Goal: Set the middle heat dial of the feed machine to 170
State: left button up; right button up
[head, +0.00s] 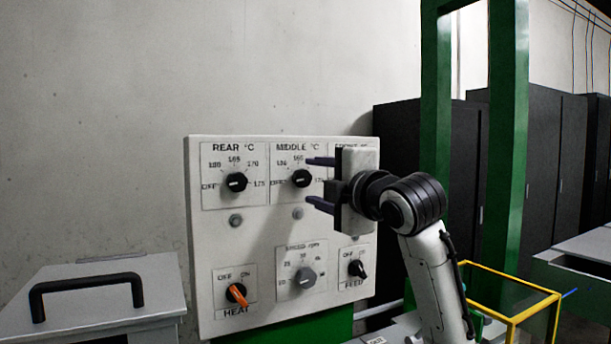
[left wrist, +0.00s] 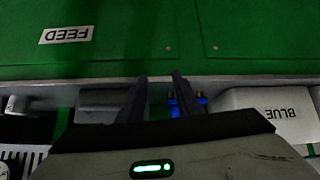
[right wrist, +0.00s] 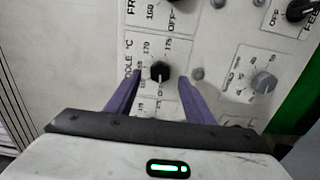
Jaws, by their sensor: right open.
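The middle heat dial (head: 301,178) is a black knob under the "MIDDLE °C" label on the white control panel (head: 215,290). Its small pale mark seems to face left, toward OFF; the exact setting is hard to read. My right gripper (head: 312,181) is open in front of it, fingers pointing at the panel, one higher and one lower. In the right wrist view the dial (right wrist: 160,71) shows between the open fingertips (right wrist: 160,76), with no visible grip. My left gripper (left wrist: 160,75) is outside the head view; its fingers are apart near a green panel marked "FEED".
The rear dial (head: 236,182) sits left of the middle one. My right gripper covers most of the front dial's plate. Below are the orange HEAT switch (head: 236,294), grey speed knob (head: 305,277) and black FEED switch (head: 357,269). A handled grey box (head: 100,290) stands at left.

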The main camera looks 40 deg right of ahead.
aim_at(304, 179)
jog(key=x, duration=0.3)
jog(key=shift+w+d+p, duration=0.1)
jog(key=shift+w+p, duration=0.2)
jog(key=shift+p, duration=0.05)
jog(key=shift+w, duration=0.3)
jog(key=c, duration=1)
pick_arm(q)
jog(key=shift+w+r, duration=0.45)
jog(key=shift+r, duration=0.25)
pick_arm(e)
jog(key=shift+c, duration=0.2)
